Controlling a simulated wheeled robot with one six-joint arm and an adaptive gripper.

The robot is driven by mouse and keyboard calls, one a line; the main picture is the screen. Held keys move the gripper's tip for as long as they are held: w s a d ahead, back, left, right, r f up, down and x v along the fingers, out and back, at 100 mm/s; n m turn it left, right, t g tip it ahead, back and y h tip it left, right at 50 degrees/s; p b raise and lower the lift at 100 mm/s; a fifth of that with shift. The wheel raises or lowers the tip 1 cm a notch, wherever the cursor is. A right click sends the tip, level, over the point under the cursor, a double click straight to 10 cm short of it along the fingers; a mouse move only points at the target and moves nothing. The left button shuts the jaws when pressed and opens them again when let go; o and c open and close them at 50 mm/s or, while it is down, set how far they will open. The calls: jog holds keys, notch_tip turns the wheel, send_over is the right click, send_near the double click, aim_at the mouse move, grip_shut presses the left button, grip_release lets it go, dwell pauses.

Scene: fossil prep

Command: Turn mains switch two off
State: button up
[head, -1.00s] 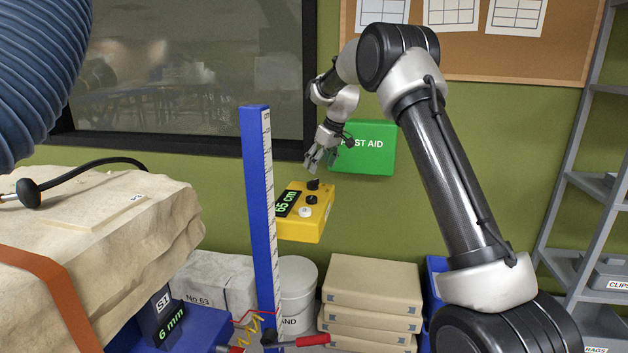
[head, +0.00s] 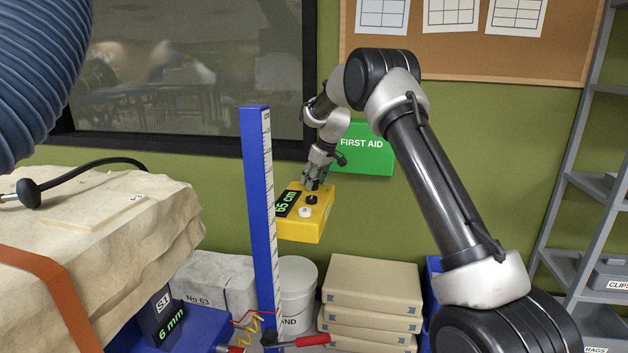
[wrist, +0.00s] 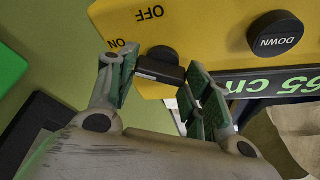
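A yellow control box (head: 299,228) hangs near the green wall, with a lit 65 cm display. A black knob with a bar handle (wrist: 160,68) sits on it beside the printed words ON and OFF; the white mark at its end lies on the ON side. My gripper (head: 313,186) is at the top of the box. In the wrist view its green-padded fingers (wrist: 161,84) are spread on either side of the knob, very close to it; firm contact cannot be told. No label reading mains switch two shows in these views.
A black DOWN button (wrist: 275,32) is on the same box, and a white button (head: 305,212) shows too. A blue measuring post (head: 256,190) stands just left. A green first aid box (head: 365,152) is on the wall behind. Cardboard-coloured boxes (head: 372,275) are stacked below.

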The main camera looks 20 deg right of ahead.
jog(key=c, duration=0.3)
jog(key=m+h, duration=0.1)
jog(key=m, duration=0.3)
jog(key=shift+a+m+h, duration=0.15)
jog(key=shift+m+h, duration=0.15)
jog(key=shift+h, duration=0.1)
jog(key=m+h, duration=0.1)
jog(key=m, duration=0.2)
jog(key=shift+m+t, duration=0.3)
jog(key=shift+a+m+g+h, duration=0.1)
jog(key=shift+m+g+h, duration=0.5)
jog(key=shift+m, duration=1.3)
jog(key=shift+h, duration=0.3)
jog(key=o, duration=1)
